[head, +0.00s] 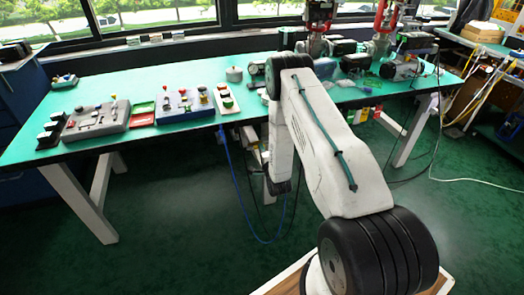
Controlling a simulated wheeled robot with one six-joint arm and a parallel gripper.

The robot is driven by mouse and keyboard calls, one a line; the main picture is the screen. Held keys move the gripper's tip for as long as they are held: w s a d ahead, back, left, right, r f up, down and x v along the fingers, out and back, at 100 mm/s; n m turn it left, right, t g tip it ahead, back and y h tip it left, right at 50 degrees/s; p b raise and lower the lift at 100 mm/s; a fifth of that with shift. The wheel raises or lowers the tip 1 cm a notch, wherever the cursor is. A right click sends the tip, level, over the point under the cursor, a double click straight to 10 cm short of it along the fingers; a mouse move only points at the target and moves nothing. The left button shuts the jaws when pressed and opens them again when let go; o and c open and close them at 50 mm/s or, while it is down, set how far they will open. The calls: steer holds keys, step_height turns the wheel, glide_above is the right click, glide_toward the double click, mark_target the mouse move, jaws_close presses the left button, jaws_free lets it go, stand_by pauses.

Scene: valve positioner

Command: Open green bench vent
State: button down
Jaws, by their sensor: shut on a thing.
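My white arm with black joints crosses the middle of the head view. Its far end drops behind the forearm near the bench's front edge, and my gripper is hidden there. I cannot see its jaws or what they touch. I cannot single out a green bench vent for sure. A small white panel (227,101) with red and green knobs stands on the green bench top (215,80), just left of my arm. Small red, yellow and green items (362,116) hang at the bench's front edge, right of my arm.
A grey control box (98,118), red and green trays (143,117) and a blue box with knobs (186,105) line the bench's left front. Red-topped valves (384,22) stand at the back right. A blue hose (233,185) hangs below. The floor at left front is clear.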

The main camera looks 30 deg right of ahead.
steer(key=shift+s+f+m, duration=0.1)
steer(key=shift+m, duration=0.5)
steer(key=c, duration=1.5)
jaws_free()
steer(key=shift+d, duration=0.1)
steer(key=v, duration=0.7)
steer(key=shift+s, duration=0.4)
